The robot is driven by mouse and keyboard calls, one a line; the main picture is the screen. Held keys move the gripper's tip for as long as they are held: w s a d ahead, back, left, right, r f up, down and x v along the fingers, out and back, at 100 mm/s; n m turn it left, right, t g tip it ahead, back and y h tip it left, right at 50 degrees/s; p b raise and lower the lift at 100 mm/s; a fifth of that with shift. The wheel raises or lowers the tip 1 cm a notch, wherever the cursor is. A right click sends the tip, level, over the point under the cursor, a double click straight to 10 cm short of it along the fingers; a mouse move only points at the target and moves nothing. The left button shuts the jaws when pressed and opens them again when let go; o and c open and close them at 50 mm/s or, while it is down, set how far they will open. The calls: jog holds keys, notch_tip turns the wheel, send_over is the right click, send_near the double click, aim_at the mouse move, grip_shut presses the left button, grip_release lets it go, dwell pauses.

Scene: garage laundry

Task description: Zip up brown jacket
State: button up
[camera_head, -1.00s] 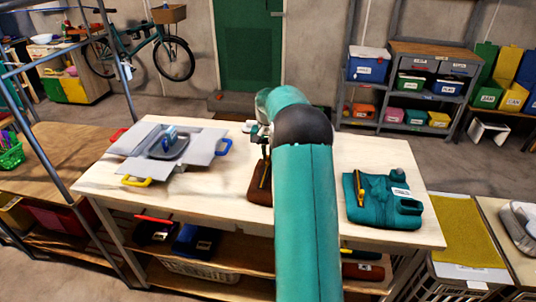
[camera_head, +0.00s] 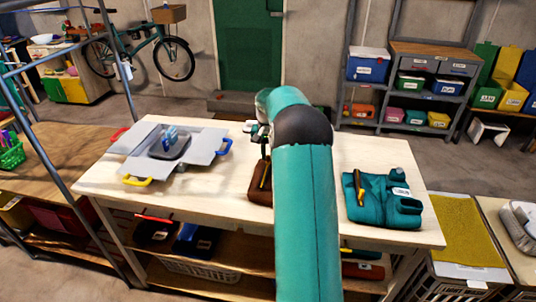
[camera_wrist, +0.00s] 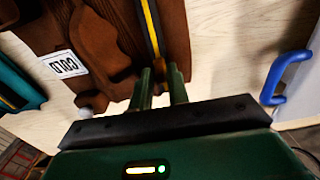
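The brown jacket (camera_wrist: 105,35) fills the top left of the wrist view, with a white label reading COLD. A black-and-yellow zipper strip (camera_wrist: 152,28) runs down it towards my fingers. In the head view the brown jacket (camera_head: 259,195) lies on the pale table, partly hidden behind my arm. My gripper (camera_wrist: 162,86) is at the jacket's edge, at the end of the strip. My gripper also shows in the head view (camera_head: 263,148), mostly hidden.
A teal jacket (camera_head: 378,212) with a yellow-black strip lies on the right of the table (camera_head: 235,215). On the left is a grey tray (camera_head: 205,140) with blue and yellow handles, holding a blue item (camera_head: 170,135). Bare tabletop separates these from the brown jacket.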

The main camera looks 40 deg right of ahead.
jog(key=shift+o, duration=1.3)
notch_tip(320, 180, up, 14)
